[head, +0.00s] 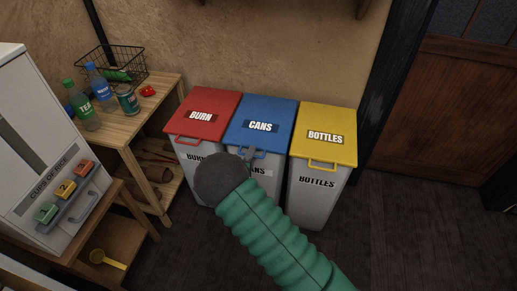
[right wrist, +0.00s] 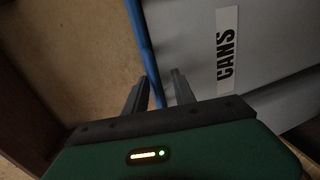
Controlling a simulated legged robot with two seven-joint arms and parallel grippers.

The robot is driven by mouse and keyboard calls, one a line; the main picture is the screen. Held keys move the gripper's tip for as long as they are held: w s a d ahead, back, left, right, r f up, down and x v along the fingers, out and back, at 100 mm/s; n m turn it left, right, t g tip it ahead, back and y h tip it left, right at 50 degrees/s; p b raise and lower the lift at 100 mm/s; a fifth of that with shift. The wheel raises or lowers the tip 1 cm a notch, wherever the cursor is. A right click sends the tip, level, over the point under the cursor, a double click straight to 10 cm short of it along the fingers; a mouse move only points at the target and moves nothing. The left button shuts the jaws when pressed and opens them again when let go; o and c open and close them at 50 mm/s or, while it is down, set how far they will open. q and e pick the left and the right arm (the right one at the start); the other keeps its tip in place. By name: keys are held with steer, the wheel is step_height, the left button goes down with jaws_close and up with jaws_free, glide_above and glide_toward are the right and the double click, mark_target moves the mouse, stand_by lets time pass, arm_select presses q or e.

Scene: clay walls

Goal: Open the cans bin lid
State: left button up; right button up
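The cans bin (head: 268,170) is a grey bin between two others. Its blue lid (head: 275,108), labelled CANS, lies shut, level with its neighbours. A blue handle sticks out at the lid's front edge, partly hidden by my right gripper (head: 248,154). In the right wrist view, the two fingers of my right gripper (right wrist: 160,92) are apart, and a blue strip (right wrist: 145,50) of the lid or handle runs down between them. I cannot tell whether they touch it. The grey bin front with its CANS label (right wrist: 228,48) is beside them. My left gripper is not in view.
The red-lidded burn bin (head: 208,110) and yellow-lidded bottles bin (head: 325,128) stand close on either side. A wooden shelf (head: 150,120) with bottles, a can and a wire basket (head: 112,60) is at left, beside a white rice dispenser (head: 30,130). Dark floor (head: 410,225) at right is clear.

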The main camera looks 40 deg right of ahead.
steer(key=shift+w+d, duration=0.1)
steer(key=shift+d, duration=0.05)
steer(key=shift+r, duration=0.15)
steer(key=shift+a, duration=0.3)
steer(key=shift+d, duration=0.2)
jaws_close()
stand_by(0.8)
